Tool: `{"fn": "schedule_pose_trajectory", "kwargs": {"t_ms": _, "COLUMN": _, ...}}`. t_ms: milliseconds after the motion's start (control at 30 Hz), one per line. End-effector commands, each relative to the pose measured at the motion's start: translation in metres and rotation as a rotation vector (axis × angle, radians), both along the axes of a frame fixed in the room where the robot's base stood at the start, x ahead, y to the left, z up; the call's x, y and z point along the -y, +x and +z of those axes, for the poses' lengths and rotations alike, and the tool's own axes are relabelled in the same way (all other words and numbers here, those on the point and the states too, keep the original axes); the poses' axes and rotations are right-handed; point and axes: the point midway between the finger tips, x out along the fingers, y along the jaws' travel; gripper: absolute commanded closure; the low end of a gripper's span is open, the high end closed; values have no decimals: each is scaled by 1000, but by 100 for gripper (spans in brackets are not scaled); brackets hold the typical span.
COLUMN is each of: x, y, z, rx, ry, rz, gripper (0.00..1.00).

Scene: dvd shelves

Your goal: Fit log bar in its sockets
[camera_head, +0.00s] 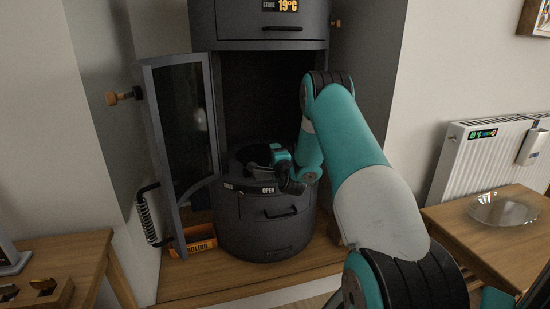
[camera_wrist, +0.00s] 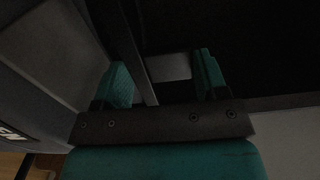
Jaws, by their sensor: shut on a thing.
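My gripper (camera_head: 284,170) reaches into the lower front of the dark stove (camera_head: 276,226), just above its "OPEN" label. In the wrist view, its teal fingers (camera_wrist: 163,80) stand apart with a grey piece (camera_wrist: 170,67) between them, which I take to be part of the log bar. A long dark strip crosses in front of this piece beside the left finger. The gripper is shut on the bar. The bar's ends and its sockets are hidden by dark shadow and my arm, so I cannot tell whether they touch.
The stove's glass door (camera_head: 184,130) stands open on the left. An orange box (camera_head: 193,247) lies below it. A wooden table with a glass dish (camera_head: 503,209) is at right, before a white radiator (camera_head: 487,158). Another wooden table (camera_head: 62,254) is at left.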

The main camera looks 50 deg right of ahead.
Motion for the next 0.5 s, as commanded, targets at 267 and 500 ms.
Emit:
{"fn": "schedule_pose_trajectory", "kwargs": {"t_ms": 267, "x": 0, "y": 0, "z": -7, "rx": 3, "ry": -2, "rz": 0, "gripper": 68}}
{"fn": "schedule_pose_trajectory", "kwargs": {"t_ms": 500, "x": 0, "y": 0, "z": -13, "rx": 3, "ry": -2, "rz": 0, "gripper": 68}}
